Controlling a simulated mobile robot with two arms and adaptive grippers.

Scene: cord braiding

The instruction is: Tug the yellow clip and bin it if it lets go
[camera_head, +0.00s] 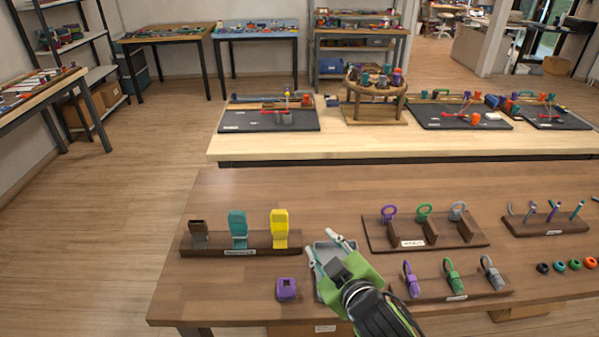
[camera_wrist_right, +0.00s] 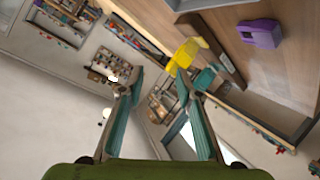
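The yellow clip (camera_head: 280,230) stands upright at the right end of a dark wooden rack (camera_head: 240,246). In the right wrist view the yellow clip (camera_wrist_right: 187,54) shows just beyond the fingertips. My right gripper (camera_head: 322,243) is open and empty, to the right of the clip and apart from it; its two teal fingers also show spread in the wrist view (camera_wrist_right: 160,77). My left gripper is not in view.
A teal clip (camera_head: 238,229) and a dark clip (camera_head: 198,235) share the rack. Racks with rings (camera_head: 425,235) and coloured clips (camera_head: 450,277) stand to the right. The table's left front is clear.

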